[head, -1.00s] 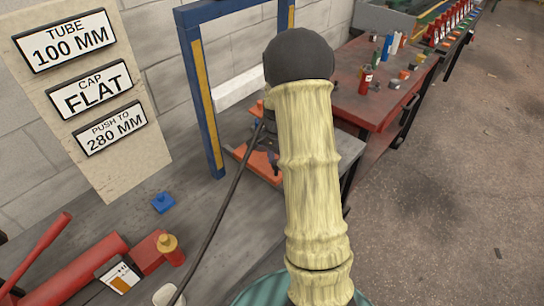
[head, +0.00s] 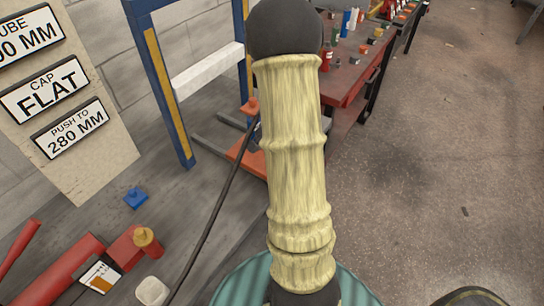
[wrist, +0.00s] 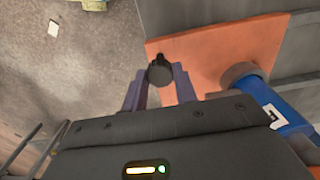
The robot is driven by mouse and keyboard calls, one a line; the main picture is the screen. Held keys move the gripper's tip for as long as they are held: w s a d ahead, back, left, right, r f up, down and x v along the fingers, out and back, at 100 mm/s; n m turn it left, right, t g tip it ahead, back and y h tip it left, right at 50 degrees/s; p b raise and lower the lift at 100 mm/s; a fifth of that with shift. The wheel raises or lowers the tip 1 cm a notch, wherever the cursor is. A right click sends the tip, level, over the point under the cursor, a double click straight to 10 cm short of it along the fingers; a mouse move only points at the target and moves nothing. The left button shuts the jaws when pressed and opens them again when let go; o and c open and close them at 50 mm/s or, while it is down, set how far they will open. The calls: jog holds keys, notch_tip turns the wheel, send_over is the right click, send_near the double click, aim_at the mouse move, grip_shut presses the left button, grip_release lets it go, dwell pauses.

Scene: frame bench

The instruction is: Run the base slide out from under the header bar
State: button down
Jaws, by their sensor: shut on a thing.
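The orange base slide (head: 246,160) shows in part left of my arm in the head view, right of the blue frame's near post. My arm hides the rest. In the wrist view the orange plate (wrist: 200,48) carries a black knob (wrist: 160,72) at its near edge. My gripper (wrist: 160,90) is shut on this knob, one finger on each side. A blue cylinder (wrist: 285,115) with a grey end stands on the plate at the right. The blue upright frame (head: 165,90) has a white crossbar (head: 208,73); its top is cut off by the picture edge.
A red bench (head: 345,75) with small parts stands beyond. Open concrete floor (head: 440,170) lies right. A dark cable (head: 215,215) runs beside my arm.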

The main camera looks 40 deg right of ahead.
jog(key=c, duration=1.1)
grip_release()
jog(key=shift+r, duration=0.1)
notch_tip(320, 180, up, 17)
jog(key=p, duration=0.2)
jog(key=shift+r, duration=0.15)
